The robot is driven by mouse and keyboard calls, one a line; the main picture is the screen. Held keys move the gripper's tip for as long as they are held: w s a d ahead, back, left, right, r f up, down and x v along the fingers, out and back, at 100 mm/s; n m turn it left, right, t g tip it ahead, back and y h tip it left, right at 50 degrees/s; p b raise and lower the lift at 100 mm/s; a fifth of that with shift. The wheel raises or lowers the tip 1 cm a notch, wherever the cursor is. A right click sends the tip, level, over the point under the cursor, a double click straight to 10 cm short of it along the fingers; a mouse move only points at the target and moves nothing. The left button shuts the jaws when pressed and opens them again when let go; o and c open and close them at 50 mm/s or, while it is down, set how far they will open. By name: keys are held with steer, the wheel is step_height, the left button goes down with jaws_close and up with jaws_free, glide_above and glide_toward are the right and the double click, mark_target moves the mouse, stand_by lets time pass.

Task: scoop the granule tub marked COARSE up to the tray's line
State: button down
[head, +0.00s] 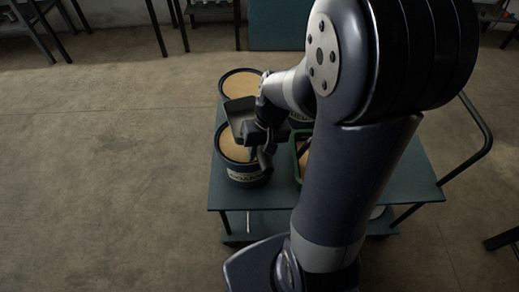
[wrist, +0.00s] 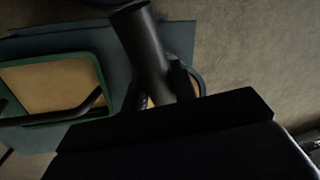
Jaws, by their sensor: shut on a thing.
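My gripper (head: 264,146) is shut on a dark scoop (head: 241,112), held over the near-left tub (head: 246,174). That tub is dark, full of tan granules, and has a pale label too small to read. A second tub of tan granules (head: 240,86) stands behind it. Another tub (head: 300,123) is mostly hidden by my arm, so I cannot tell which is marked COARSE. The green-rimmed tray (head: 296,164) is partly behind my arm; in the wrist view the tray (wrist: 103,72) holds tan material. No fill line can be made out. Whether the scoop holds granules is unclear.
Everything stands on a dark teal cart (head: 224,193) with a rail handle (head: 484,140) at its right. A dark bar (wrist: 55,118) crosses the tray in the wrist view. Concrete floor (head: 110,170) is open to the left. Table legs stand at the back.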

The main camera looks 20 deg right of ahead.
steer(key=shift+w+r+g+p, duration=0.1)
steer(key=shift+w+g+p, duration=0.15)
steer(key=shift+g+p, duration=0.35)
steer(key=w+g+p, duration=0.1)
steer(key=p, duration=0.1)
steer(key=g+p, duration=0.1)
steer(key=g, duration=0.1)
steer(key=shift+w+f+p, duration=0.3)
steer(key=shift+w+p, duration=0.05)
steer(key=shift+w, duration=0.05)
step_height(320, 180, down, 6)
steer(key=b, duration=0.5)
stand_by(1.1)
